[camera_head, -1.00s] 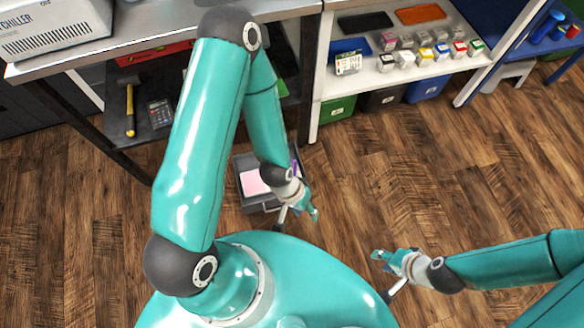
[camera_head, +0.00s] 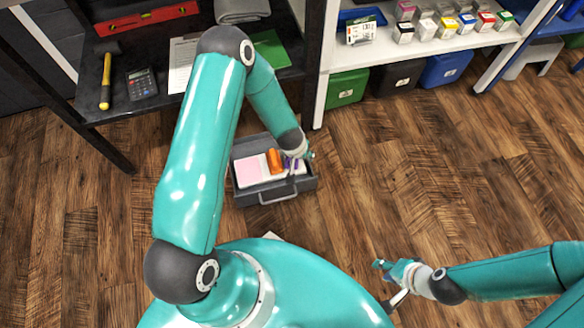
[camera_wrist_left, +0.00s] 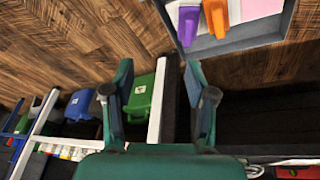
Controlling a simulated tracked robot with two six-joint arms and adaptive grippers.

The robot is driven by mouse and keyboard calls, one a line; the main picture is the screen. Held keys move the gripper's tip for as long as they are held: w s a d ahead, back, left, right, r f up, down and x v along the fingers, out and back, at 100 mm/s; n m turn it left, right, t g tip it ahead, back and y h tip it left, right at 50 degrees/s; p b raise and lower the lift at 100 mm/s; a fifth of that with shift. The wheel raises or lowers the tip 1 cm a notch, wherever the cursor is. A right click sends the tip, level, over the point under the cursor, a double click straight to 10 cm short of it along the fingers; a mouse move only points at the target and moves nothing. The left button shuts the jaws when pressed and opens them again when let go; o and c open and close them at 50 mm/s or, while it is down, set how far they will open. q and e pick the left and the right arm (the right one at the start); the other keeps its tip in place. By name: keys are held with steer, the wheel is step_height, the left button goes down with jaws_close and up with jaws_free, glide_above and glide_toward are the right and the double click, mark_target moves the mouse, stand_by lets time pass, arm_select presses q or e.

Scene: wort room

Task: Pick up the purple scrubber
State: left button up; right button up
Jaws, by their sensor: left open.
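The purple scrubber (camera_head: 287,162) lies at the right end of a grey open drawer-like tray (camera_head: 304,185) on the floor, beside an orange scrubber (camera_head: 274,161). In the head view my left gripper (camera_head: 303,160) is over the tray's right end and partly hides the purple scrubber. In the left wrist view the purple scrubber (camera_wrist_left: 188,26) shows near the top edge, beyond the fingertips and apart from them. There my left gripper (camera_wrist_left: 157,70) is open with nothing between its fingers. My right gripper (camera_head: 388,270) is over bare floor; its finger opening is unclear.
A pink pad (camera_head: 248,171) lies at the tray's left. A dark shelf with a hammer (camera_head: 105,82) and calculator (camera_head: 142,84) stands behind left. A white shelf (camera_head: 420,57) with green, black and blue bins stands behind right. The wooden floor at right is clear.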

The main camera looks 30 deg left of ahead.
arm_select(q)
steer(key=shift+n+y, duration=0.6)
steer(key=shift+y, duration=0.2)
steer(key=a+b+x, duration=0.1)
steer(key=b+x, duration=0.2)
steer(key=x, duration=0.4)
steer(key=w+a+r+b+x, duration=0.1)
steer(key=b+x, duration=0.3)
steer(key=x, duration=0.4)
steer(key=a+b+x, duration=0.3)
steer(key=b+x, duration=0.1)
steer(key=x, duration=0.4)
steer(key=shift+w+r, duration=0.1)
steer(key=shift+w, duration=0.1)
steer(key=b+x, duration=0.3)
steer(key=x, duration=0.1)
steer(key=shift+a+f, duration=0.2)
steer(key=shift+f, duration=0.2)
steer(key=shift+w+f, duration=0.1)
steer(key=shift+w, duration=0.1)
arm_select(e)
step_height(320, 180, down, 17)
arm_select(q)
steer(key=shift+f+b, duration=0.25)
steer(key=shift+b, duration=0.1)
arm_select(e)
steer(key=shift+f, duration=0.25)
arm_select(q)
steer(key=shift+c, duration=0.3)
jaws_close()
